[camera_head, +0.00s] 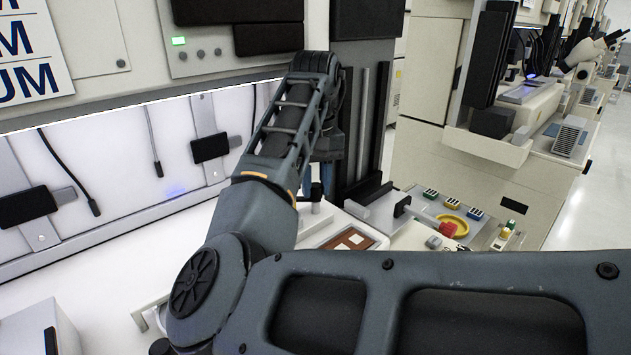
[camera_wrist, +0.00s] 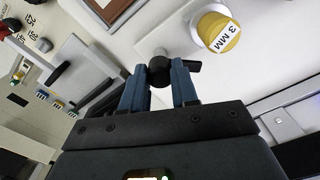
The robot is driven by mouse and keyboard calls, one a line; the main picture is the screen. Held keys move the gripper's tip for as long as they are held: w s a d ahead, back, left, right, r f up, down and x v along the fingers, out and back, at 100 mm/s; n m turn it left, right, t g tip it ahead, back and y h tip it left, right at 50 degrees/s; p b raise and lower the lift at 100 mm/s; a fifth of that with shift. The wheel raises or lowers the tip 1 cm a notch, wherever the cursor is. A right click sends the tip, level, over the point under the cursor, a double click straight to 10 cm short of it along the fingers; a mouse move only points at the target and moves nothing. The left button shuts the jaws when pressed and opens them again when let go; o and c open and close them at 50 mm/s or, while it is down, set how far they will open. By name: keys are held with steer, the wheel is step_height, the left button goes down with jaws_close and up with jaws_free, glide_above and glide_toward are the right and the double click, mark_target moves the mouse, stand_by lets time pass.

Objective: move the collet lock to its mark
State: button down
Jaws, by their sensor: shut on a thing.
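The collet lock is a black knob with a short lever (camera_wrist: 160,72), seen in the middle of the wrist view. My gripper (camera_wrist: 159,84) is shut on it, with one blue finger on each side of the knob. The lever sticks out to the right past the right finger. In the head view, my gripper's blue fingers (camera_head: 317,180) are partly hidden behind my arm, and the black knob (camera_head: 316,192) shows between them. Printed numbers (camera_wrist: 30,45) stand on the pale panel at the wrist view's upper left; I cannot tell which mark belongs to the lock.
A yellow-ended cylinder labelled 3 MM (camera_wrist: 218,32) stands close by at the right. A brown plate (camera_head: 348,240) lies near the lock in the head view. A red button on a yellow ring (camera_head: 452,226) and coloured switches sit further right. A black column (camera_head: 362,110) rises behind.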

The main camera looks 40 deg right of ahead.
mark_target(315, 185)
steer(key=n, duration=0.3)
steer(key=shift+n, duration=2.3)
steer(key=c, duration=0.9)
jaws_free()
steer(key=shift+o, duration=0.2)
steer(key=shift+r, duration=3.95)
